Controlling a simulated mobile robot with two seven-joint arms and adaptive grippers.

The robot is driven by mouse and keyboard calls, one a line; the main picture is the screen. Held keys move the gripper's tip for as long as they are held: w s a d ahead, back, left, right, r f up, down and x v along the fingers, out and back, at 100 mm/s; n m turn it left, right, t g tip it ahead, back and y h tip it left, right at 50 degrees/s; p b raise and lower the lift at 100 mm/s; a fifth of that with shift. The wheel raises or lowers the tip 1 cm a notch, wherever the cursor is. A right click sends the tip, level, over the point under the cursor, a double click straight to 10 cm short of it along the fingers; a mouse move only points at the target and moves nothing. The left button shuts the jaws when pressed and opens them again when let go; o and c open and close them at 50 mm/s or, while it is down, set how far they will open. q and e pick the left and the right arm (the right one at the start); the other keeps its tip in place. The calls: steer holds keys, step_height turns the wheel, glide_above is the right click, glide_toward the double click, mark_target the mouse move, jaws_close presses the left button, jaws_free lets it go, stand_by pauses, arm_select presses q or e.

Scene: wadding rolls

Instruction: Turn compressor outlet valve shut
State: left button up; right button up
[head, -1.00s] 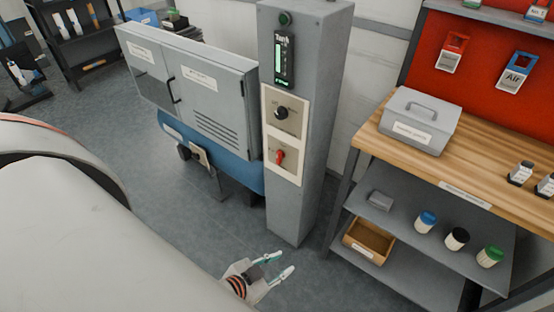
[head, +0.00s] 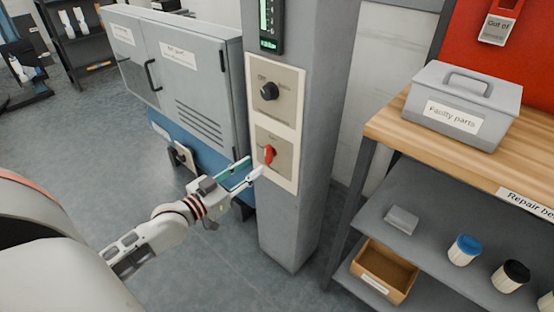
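The grey control column (head: 292,215) stands in the middle of the head view. Its upper plate has a black knob (head: 269,91). Its lower plate has a red valve handle (head: 269,154), which stands roughly upright; the small label above it is too small to read. My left gripper (head: 250,172) is open and empty, with its fingers pointing at the lower plate. Its fingertips are just to the left of and below the red handle; I cannot tell whether they touch the plate. My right gripper is not in view.
A grey cabinet (head: 184,85) sits over a blue tank (head: 187,144) left of the column. At right is a bench (head: 395,125) with a grey parts box (head: 464,104), and shelves below hold filters and a cardboard bin (head: 384,271).

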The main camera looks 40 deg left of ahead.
mark_target(265, 155)
arm_select(q)
steer(key=w+b, duration=0.1)
steer(key=w, duration=0.6)
steer(key=shift+d, duration=0.1)
steer(key=shift+w+r, duration=0.2)
steer(key=shift+w, duration=0.25)
jaws_close()
